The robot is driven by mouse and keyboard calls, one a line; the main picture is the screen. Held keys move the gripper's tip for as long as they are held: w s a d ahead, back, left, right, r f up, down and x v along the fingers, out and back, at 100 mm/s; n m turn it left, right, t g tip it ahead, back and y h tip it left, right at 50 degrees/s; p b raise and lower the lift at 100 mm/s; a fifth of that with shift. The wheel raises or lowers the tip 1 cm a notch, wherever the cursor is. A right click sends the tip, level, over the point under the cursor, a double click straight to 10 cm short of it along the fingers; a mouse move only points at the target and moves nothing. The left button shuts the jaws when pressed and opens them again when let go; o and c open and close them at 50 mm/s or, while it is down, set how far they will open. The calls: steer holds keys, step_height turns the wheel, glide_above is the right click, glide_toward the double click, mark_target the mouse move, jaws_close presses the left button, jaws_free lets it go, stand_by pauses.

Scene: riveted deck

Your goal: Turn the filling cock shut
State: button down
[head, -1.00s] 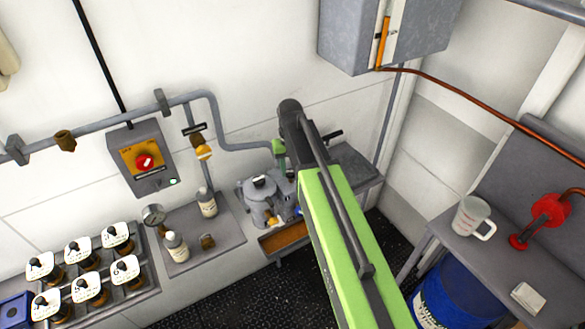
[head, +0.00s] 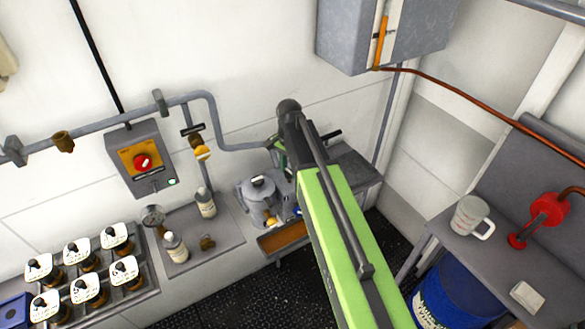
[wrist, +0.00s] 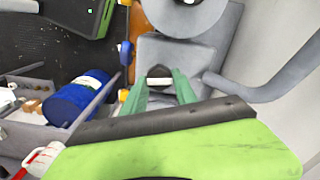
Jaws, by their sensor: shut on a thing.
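My gripper (wrist: 160,76) shows in the wrist view as two green fingers, closed on a small dark piece with a pale stripe (wrist: 160,82). I take this piece for the filling cock's handle; its body is mostly hidden. My arm hides part of that spot, so the cock's angle cannot be told there.
A blue lever (wrist: 129,52) is left of my fingers in the wrist view. The grey pipe (wrist: 265,85) bends close on their right. A mug (head: 470,215) stands right.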

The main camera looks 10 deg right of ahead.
steer(key=shift+w+a+m, duration=0.1)
steer(key=shift+w+m, duration=0.05)
steer(key=shift+m, duration=0.85)
steer(key=c, duration=1)
jaws_free()
steer(key=shift+a, duration=0.1)
steer(key=shift+o, duration=0.2)
